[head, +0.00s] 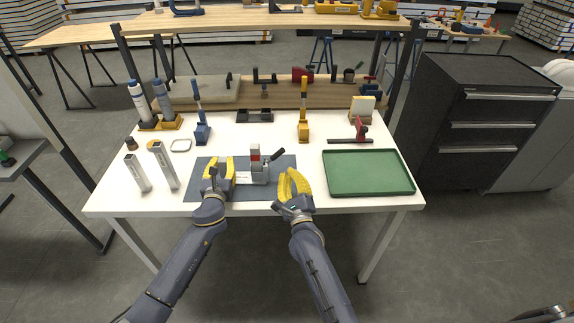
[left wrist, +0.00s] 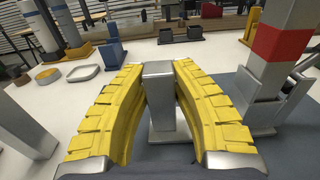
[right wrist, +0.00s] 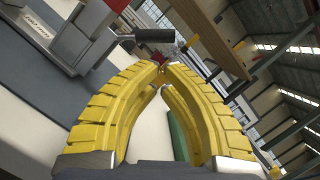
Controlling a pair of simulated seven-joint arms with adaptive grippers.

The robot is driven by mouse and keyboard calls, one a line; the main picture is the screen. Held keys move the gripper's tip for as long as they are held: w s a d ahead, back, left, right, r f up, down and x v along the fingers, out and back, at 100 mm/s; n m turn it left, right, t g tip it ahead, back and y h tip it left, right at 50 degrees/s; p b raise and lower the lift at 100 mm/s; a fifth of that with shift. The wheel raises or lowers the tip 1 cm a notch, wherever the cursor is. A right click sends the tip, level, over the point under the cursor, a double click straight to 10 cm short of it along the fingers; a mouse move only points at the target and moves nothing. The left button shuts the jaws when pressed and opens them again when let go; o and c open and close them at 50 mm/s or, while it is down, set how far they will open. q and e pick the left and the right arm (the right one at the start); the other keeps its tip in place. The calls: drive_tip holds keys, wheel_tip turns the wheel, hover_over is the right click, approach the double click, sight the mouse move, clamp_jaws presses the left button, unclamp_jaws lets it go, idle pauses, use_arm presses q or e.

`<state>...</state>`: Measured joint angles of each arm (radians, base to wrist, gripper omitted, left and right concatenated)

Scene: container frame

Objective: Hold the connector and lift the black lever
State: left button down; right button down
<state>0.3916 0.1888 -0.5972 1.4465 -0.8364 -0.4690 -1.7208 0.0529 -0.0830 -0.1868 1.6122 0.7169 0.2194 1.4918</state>
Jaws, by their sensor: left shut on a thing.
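The connector (head: 259,171) stands on a dark mat in the head view, a grey block with a red-banded post. Its black lever (head: 277,155) slants up to the right. My left gripper (head: 219,166) is shut around a grey upright part of the connector (left wrist: 160,110), left of the red-banded post. My right gripper (head: 289,174) is just right of the connector, below the lever. In the right wrist view its fingertips (right wrist: 168,68) come together with nothing visible between them. The black lever (right wrist: 154,35) shows just beyond the tips, apart from them in the picture.
The dark mat (head: 203,193) lies at the table's front middle. A green tray (head: 368,188) is to the right. Two grey blocks (head: 162,165) stand to the left, with bottles (head: 139,101) behind. Blue (head: 202,132) and yellow (head: 303,131) upright tools stand behind the mat.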

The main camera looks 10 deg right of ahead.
use_arm(q)
drive_tip(key=shift+r, duration=0.15)
use_arm(e)
drive_tip(key=shift+v, duration=1.2)
use_arm(q)
drive_tip(key=c, duration=1.1)
unclamp_jaws()
drive_tip(key=shift+s, duration=0.1)
